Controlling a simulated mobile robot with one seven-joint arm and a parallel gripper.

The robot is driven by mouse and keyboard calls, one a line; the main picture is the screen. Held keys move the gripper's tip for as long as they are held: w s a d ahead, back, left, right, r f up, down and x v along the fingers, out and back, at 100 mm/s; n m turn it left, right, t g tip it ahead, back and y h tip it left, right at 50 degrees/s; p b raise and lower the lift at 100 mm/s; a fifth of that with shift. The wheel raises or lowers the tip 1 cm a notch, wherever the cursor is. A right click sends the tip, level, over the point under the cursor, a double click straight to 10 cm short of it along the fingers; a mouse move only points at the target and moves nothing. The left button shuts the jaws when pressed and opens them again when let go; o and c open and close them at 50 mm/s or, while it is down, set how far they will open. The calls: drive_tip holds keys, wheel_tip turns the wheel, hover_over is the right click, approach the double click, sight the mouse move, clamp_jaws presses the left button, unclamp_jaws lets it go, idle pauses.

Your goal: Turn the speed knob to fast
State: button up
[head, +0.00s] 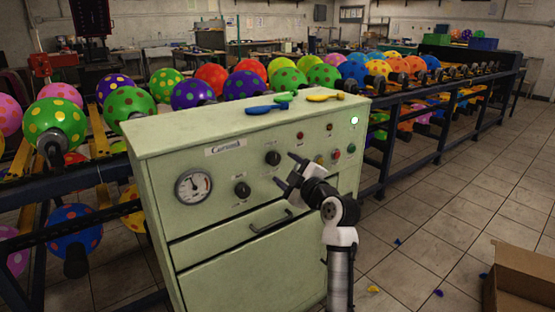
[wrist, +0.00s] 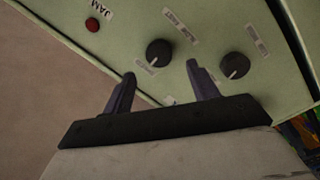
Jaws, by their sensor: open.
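Two black knobs are on the front of the pale green cabinet (head: 215,245), the upper right knob (head: 273,157) and the lower left knob (head: 242,190). My gripper (head: 285,169) is open and empty in front of the panel, close to the upper right knob. In the wrist view the upper right knob (wrist: 159,52) appears just beyond and between the two fingertips (wrist: 160,72), apparently untouched. The lower left knob (wrist: 234,65) is right of the fingers there.
A round gauge (head: 194,187) and a drawer handle (head: 271,222) are on the cabinet front. A red lamp marked JAM (wrist: 92,25) is near the upper right knob. Racks of printed balloons stand behind; a cardboard box (head: 520,280) is on the floor at right.

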sight(275, 160)
drive_tip(key=shift+p+x, duration=0.4)
drive_tip(key=shift+x, duration=2.4)
drive_tip(key=shift+s, duration=0.1)
drive_tip(key=c, duration=1)
